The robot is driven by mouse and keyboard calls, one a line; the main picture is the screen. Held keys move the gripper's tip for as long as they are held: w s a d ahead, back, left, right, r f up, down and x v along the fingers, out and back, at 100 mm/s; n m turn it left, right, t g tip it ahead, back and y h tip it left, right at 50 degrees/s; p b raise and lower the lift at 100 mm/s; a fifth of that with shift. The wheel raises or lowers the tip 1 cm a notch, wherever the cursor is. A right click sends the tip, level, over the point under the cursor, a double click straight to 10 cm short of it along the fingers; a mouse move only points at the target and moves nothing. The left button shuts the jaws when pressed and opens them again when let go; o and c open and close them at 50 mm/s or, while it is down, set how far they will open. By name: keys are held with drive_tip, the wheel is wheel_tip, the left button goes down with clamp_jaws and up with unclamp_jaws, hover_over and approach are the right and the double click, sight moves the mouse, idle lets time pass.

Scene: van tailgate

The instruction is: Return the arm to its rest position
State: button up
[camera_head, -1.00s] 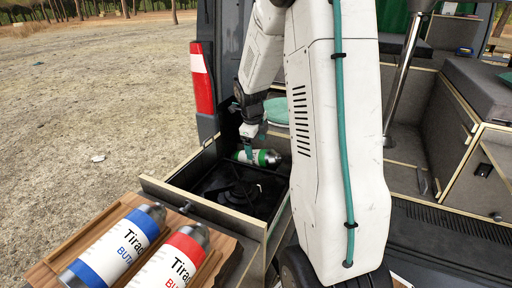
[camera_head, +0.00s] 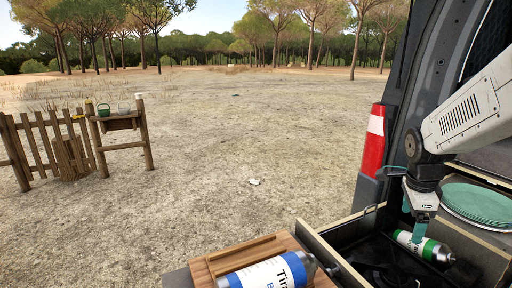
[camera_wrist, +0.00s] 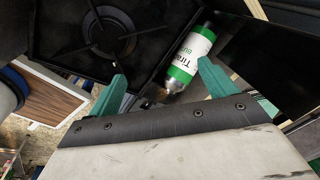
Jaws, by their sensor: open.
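My gripper (camera_head: 414,211) points down over the open drawer at the van's rear. Its teal fingers are apart, with nothing between the tips in the wrist view (camera_wrist: 161,72). A green-and-white gas canister (camera_head: 426,246) lies on its side in the drawer, just below and beside the fingers. In the wrist view the canister (camera_wrist: 190,54) lies beyond the fingertips, nearer the right finger. Whether a finger touches it is unclear. Part of my pale arm shows at the right in the head view.
A black burner (camera_wrist: 107,30) sits in the drawer beside the canister. A blue-labelled canister (camera_head: 268,273) lies on a wooden board (camera_head: 240,257) at the front. The red tail light (camera_head: 374,140) and van body stand close to my arm. Open ground lies left, with a wooden fence beyond.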

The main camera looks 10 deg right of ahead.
drive_tip(key=s+a+r+n+y, duration=0.1)
drive_tip(key=s+a+r+n, duration=0.2)
drive_tip(key=s+a+n, duration=0.5)
drive_tip(key=s+a+r+n, duration=0.3)
drive_tip(key=s+a+n, duration=0.6)
drive_tip(key=s+n, duration=0.3)
drive_tip(key=shift+s+a+r+n+y, duration=0.15)
drive_tip(key=shift+s+r+n+y, duration=0.25)
drive_tip(key=shift+n, duration=0.7)
drive_tip(key=shift+s+f, duration=0.1)
drive_tip(key=shift+s, duration=0.05)
drive_tip(key=c, duration=0.4)
